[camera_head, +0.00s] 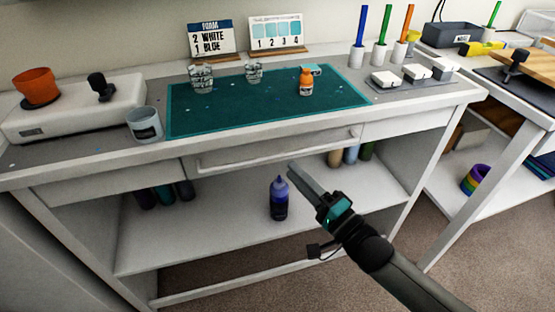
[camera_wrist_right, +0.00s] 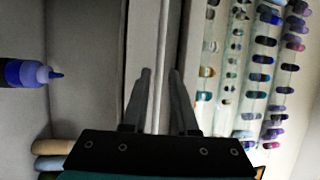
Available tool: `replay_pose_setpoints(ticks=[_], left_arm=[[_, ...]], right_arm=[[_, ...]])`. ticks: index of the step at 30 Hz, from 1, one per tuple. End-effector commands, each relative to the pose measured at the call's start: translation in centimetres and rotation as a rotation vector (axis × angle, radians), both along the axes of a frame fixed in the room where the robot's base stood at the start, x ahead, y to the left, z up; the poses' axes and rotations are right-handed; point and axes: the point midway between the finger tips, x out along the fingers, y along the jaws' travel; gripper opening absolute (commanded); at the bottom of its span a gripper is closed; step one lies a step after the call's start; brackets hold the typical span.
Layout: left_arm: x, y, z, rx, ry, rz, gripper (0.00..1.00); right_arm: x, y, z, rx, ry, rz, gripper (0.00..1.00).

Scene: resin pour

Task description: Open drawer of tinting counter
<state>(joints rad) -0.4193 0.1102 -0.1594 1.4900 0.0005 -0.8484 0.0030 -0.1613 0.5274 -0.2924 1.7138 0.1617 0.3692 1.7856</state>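The tinting counter (camera_head: 75,163) is white, with a wide drawer (camera_head: 235,166) in the middle of its front. The drawer looks shut; I cannot tell if there is a small gap. A long pale bar handle (camera_head: 310,145) runs along it. My right gripper (camera_head: 292,171) is just below and in front of the handle. In the right wrist view, its two fingers (camera_wrist_right: 160,88) are apart, with a pale bar, apparently the handle, lined up between them. No contact shows. My left gripper is not in view.
A blue bottle (camera_head: 278,198) stands on the shelf (camera_head: 230,232) below, left of my gripper. On top are a teal mat (camera_head: 230,105), an orange bottle (camera_head: 306,82), clear cups and a grey cup (camera_head: 145,125). Racked colourful bottles (camera_wrist_right: 262,75) show in the wrist view.

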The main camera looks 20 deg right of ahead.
Motion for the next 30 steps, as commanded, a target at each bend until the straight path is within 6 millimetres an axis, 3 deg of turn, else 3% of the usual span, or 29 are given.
replay_pose_setpoints(ticks=[6,15,27,30], left_arm=[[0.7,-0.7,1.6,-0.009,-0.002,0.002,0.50],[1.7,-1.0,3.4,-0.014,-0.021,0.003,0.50],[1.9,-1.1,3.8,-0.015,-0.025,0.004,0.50],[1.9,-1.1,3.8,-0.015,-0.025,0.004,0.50]], right_arm=[[2.9,1.4,0.4,0.001,-0.002,0.000,0.27],[5.6,2.6,1.0,0.001,0.000,0.000,0.27],[6.0,2.8,1.1,0.000,0.002,0.000,0.27],[6.0,2.8,1.1,0.000,0.002,0.000,0.16]])
